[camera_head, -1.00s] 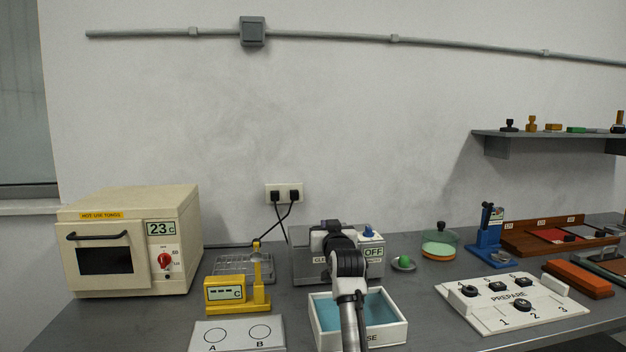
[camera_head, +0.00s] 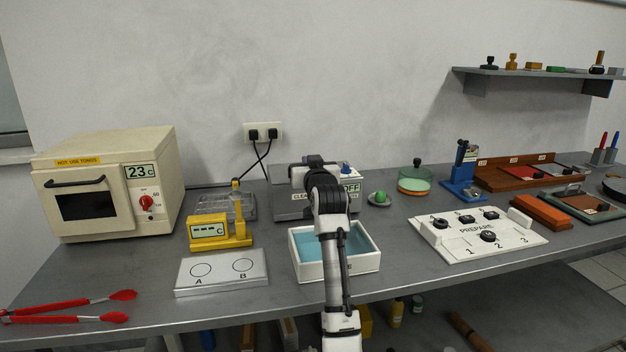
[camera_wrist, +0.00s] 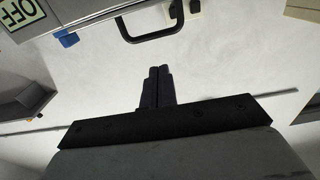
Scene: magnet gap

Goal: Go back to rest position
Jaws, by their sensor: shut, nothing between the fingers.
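My arm rises over the front of the bench, above the white tray with the blue inside (camera_head: 304,269). In the head view my gripper is mostly hidden behind my own arm, in front of the grey machine marked OFF (camera_head: 290,207). In the wrist view my gripper (camera_wrist: 158,70) shows its two dark fingers pressed together with nothing between them. The grey machine (camera_wrist: 85,12) and its black handle (camera_wrist: 150,38) lie beyond the fingertips in that view, apart from them as far as I can tell.
A cream oven (camera_head: 110,185) stands at left, with red tongs (camera_head: 75,304) in front. A yellow meter (camera_head: 208,230) and a white A/B plate (camera_head: 222,272) are left of the tray. The PREPARE board (camera_head: 478,250) is at right. A wall shelf (camera_head: 540,82) hangs above.

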